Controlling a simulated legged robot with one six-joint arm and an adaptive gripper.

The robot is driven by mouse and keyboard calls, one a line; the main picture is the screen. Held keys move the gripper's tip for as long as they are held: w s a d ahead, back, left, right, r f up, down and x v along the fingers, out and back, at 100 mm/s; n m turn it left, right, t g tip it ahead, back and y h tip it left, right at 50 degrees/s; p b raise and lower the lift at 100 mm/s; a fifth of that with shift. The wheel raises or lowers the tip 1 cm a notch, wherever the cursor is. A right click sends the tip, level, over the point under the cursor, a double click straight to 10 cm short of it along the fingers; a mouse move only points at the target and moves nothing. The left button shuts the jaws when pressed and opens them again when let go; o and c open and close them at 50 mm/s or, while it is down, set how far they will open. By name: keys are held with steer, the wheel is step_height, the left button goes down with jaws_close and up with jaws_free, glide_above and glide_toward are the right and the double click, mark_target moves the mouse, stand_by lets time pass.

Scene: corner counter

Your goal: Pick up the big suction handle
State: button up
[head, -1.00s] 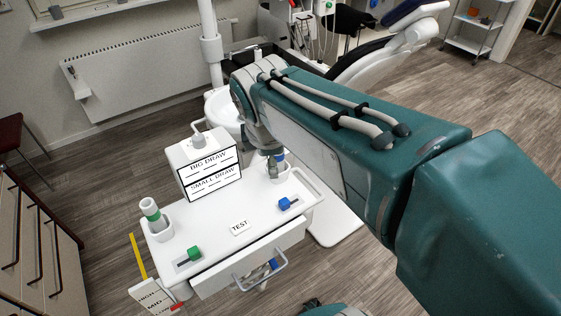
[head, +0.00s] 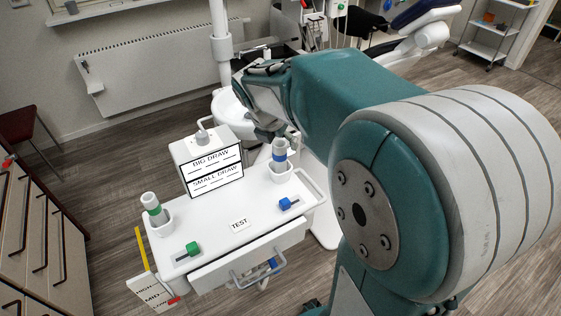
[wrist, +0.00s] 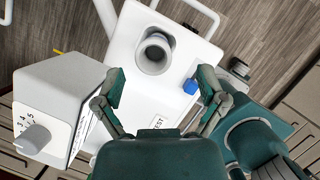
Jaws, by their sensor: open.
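Two pale suction handles stand upright in white cup holders on the cart top (head: 215,225). One has a blue band (head: 280,155) and is at the right; the other has a green band (head: 153,207) and is at the left. I cannot tell from size which is the big one. My gripper (wrist: 159,82) is open and empty, its fingers spread wide. In the wrist view, the blue-banded handle (wrist: 153,53) shows nearly end-on in its holder, beyond and between the fingertips, apart from them. In the head view, my arm partly hides the gripper, above and behind that handle.
A box with a BIG DRAW / SMALL DRAW sign (head: 213,170) stands at the cart's back. A green lever (head: 193,249), a blue lever (head: 287,204) and a TEST label (head: 240,224) are on top. The front drawer (head: 250,258) is pulled out. Wooden cabinets (head: 35,245) stand left.

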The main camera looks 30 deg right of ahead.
mark_target(279, 151)
steer(key=f, duration=0.2)
steer(key=w+f, duration=0.1)
steer(key=f, duration=0.1)
steer(key=shift+w+d+f, duration=0.1)
steer(key=shift+d+f, duration=0.05)
steer(key=shift+f, duration=0.05)
steer(key=shift+w+d+f, duration=0.1)
steer(key=shift+d+f, duration=0.15)
steer(key=shift+d, duration=0.1)
steer(key=shift+a, duration=0.15)
jaws_close()
